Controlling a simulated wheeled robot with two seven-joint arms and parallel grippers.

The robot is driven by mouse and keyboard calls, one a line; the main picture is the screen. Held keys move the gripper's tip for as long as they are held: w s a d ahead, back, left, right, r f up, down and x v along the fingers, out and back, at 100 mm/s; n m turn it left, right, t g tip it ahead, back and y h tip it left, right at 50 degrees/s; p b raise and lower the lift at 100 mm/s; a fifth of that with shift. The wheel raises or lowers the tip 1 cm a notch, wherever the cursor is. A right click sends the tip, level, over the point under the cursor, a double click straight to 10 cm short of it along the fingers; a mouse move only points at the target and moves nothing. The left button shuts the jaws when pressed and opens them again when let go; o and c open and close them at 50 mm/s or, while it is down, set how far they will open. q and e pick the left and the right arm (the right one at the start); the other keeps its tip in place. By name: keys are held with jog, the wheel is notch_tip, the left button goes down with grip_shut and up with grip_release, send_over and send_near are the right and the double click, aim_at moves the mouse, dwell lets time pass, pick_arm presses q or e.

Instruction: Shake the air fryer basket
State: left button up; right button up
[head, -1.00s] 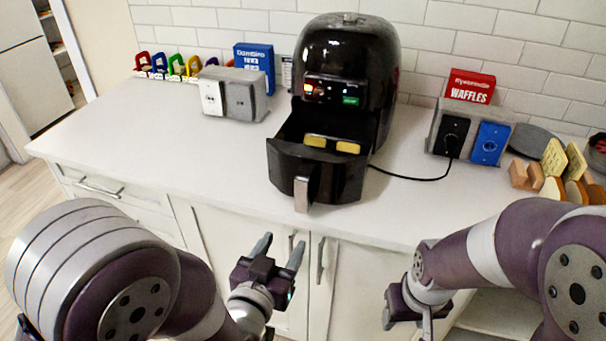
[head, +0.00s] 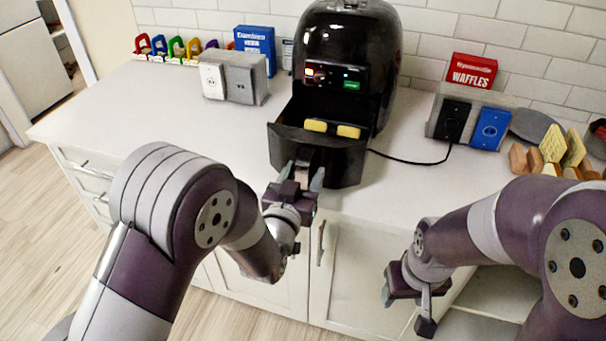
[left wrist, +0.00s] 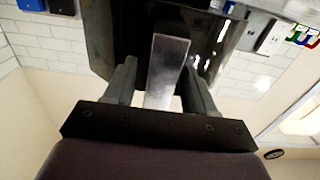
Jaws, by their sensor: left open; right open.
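The black air fryer (head: 345,60) stands on the white counter against the tiled wall. Its basket (head: 340,165) is pulled out at the front, with yellow pieces of food (head: 332,128) inside. The basket's silver handle (left wrist: 166,72) lies between the fingers of my left gripper (left wrist: 158,85) in the left wrist view. In the head view, my left gripper (head: 303,180) is open at the basket's front, around the handle, which it partly covers. My right gripper (head: 405,305) is open and empty, low in front of the counter at the right.
Grey outlet boxes stand left (head: 235,80) and right (head: 470,118) of the fryer. A black cord (head: 415,160) runs from the fryer to the right box. A waffle box (head: 472,70) and toast racks are at the right. The counter's left part (head: 150,120) is clear.

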pick_arm(q)
grip_shut()
jog(key=b+x, duration=0.2)
jog(key=x, duration=0.3)
jog(key=shift+w+d+f, duration=0.15)
jog(key=shift+w, duration=0.2)
jog(key=shift+w+d, duration=0.15)
jog(key=shift+w, duration=0.3)
grip_release()
jog(key=shift+s, duration=0.1)
